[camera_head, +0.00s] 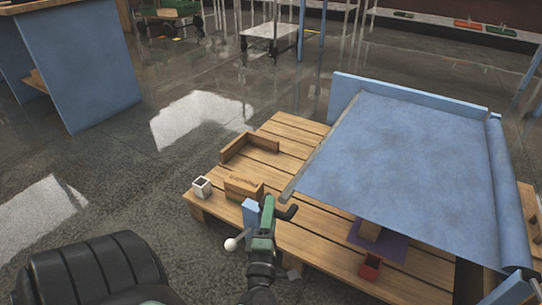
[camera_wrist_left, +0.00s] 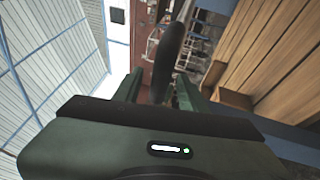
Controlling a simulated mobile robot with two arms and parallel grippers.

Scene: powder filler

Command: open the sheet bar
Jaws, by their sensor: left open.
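A large blue sheet (camera_head: 410,160) slopes over the right part of a wooden slatted platform. A thin greyish bar (camera_head: 322,150) runs along the sheet's left edge, its near end low at the front. My left gripper (camera_head: 268,222) is just in front of and below that near end, open. A short black rounded piece (camera_head: 288,212) shows beside its fingers. In the left wrist view a dark rounded piece (camera_wrist_left: 168,60) stands between or just beyond the open green fingers (camera_wrist_left: 158,88); contact cannot be told. My right gripper is not in view.
On the wooden platform (camera_head: 290,140) stand a wooden box (camera_head: 243,188), a white cube-like cup (camera_head: 202,187) and a wooden corner piece (camera_head: 248,148). A red box (camera_head: 370,267) sits under the sheet's front edge. A white ball (camera_head: 231,244) is close left of my gripper.

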